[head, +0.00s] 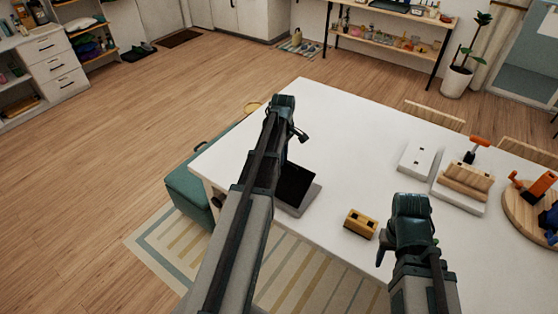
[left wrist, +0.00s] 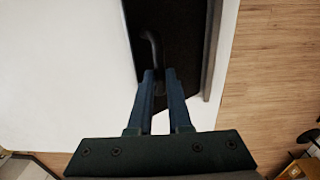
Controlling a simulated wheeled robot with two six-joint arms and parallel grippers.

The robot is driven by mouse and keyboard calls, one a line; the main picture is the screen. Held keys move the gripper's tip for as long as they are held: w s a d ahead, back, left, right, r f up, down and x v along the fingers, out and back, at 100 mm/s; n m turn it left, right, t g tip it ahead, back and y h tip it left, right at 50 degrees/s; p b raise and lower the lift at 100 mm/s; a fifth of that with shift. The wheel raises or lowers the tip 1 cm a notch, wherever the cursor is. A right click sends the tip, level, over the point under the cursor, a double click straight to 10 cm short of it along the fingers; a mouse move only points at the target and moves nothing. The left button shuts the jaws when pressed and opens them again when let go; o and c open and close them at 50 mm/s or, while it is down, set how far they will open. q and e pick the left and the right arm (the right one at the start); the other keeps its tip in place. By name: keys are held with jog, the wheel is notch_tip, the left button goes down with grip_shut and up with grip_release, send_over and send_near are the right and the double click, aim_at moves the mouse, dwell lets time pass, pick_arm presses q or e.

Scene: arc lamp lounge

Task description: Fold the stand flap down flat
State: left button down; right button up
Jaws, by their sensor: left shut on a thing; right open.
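The stand flap (head: 297,183) looks like a black panel on a grey base near the left edge of the white table. In the left wrist view the dark panel (left wrist: 187,40) runs up the middle, with a curved dark handle (left wrist: 152,50) in front of it. My left gripper (head: 298,135) reaches over the panel from the left. Its fingertips (left wrist: 159,76) are close together on the handle's lower end. The flap's exact tilt is hard to tell. My right gripper (head: 386,248) is open and empty over the table, right of a small yellow block.
The yellow block (head: 360,223) with dark holes lies right of the flap. A white plate (head: 416,160), a wooden block on a white board (head: 466,182) and a round wooden board (head: 522,208) stand further right. A green bench (head: 188,190) is beside the table's left edge.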

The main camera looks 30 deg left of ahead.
pick_arm(q)
jog(key=w+f+b, duration=0.4)
jog(key=f, duration=0.1)
jog(key=shift+w+d, duration=0.15)
jog(key=shift+w, duration=0.2)
jog(key=shift+w+f+b, duration=0.3)
jog(key=shift+f+b, duration=0.15)
jog(key=shift+b, duration=0.2)
jog(key=shift+d+f+b, duration=0.1)
jog(key=shift+f+b, duration=0.05)
jog(key=shift+b, duration=0.15)
jog(key=shift+w+f, duration=0.2)
jog(key=shift+f, duration=0.1)
jog(key=c, duration=1.2)
grip_release()
jog(key=o, duration=0.4)
jog(key=shift+w, duration=0.15)
jog(key=shift+c, duration=0.2)
